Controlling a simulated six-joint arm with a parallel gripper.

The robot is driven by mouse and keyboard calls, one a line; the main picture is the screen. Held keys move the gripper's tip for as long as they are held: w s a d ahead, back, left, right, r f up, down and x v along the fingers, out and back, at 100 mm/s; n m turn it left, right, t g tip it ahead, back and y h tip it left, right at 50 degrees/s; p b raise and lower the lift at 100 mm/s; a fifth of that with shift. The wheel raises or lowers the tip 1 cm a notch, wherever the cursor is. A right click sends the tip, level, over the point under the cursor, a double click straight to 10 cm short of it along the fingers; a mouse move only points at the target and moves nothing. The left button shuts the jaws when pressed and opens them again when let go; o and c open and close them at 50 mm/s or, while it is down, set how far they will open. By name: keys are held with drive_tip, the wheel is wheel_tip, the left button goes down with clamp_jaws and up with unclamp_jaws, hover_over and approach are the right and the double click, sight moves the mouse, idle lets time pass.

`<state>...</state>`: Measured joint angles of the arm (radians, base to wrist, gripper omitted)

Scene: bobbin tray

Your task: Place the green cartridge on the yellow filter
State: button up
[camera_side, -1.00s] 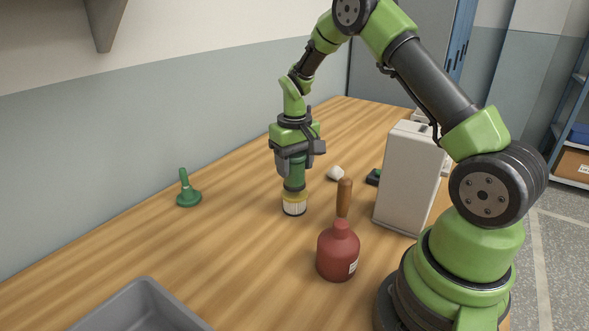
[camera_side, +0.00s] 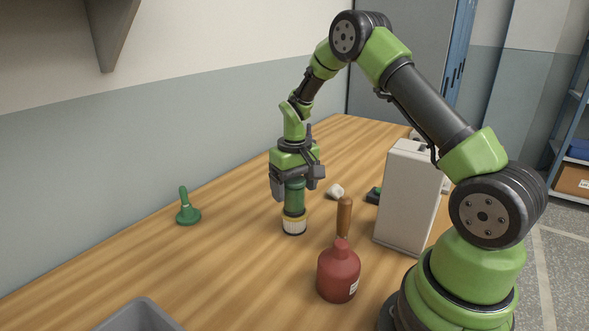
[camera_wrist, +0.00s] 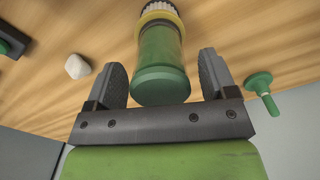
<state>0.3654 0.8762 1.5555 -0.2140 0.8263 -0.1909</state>
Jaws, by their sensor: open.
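The green cartridge (camera_side: 295,196) stands upright on top of the yellow filter (camera_side: 294,224), which has a yellow upper band and a pale body and stands on the wooden table. My gripper (camera_side: 298,187) is open around the cartridge's upper part, pointing down. In the wrist view the cartridge (camera_wrist: 160,70) lies between the two spread fingers, with a visible gap on its right side. The yellow rim of the filter (camera_wrist: 158,14) shows beyond the cartridge's far end.
A red bottle (camera_side: 339,274) and a wooden-handled tool (camera_side: 344,216) stand in front right. A white box (camera_side: 408,198) is to the right. A green plunger-like object (camera_side: 187,212) stands left, a grey bin (camera_side: 140,316) at the front. A small white lump (camera_side: 334,191) lies behind.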

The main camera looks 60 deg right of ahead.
wheel_tip(320, 180, up, 12)
drive_tip(key=shift+f, duration=0.2)
drive_tip(key=s+a+r+t+y, duration=0.1)
drive_tip(key=s+a+r+t, duration=0.4)
drive_tip(key=s+a+r, duration=0.75)
drive_tip(key=s+a+f+t+y, duration=0.1)
drive_tip(key=s+a+f+t, duration=0.1)
drive_tip(key=s, duration=0.5)
drive_tip(key=shift+a+f, duration=0.15)
drive_tip(key=shift+a, duration=0.5)
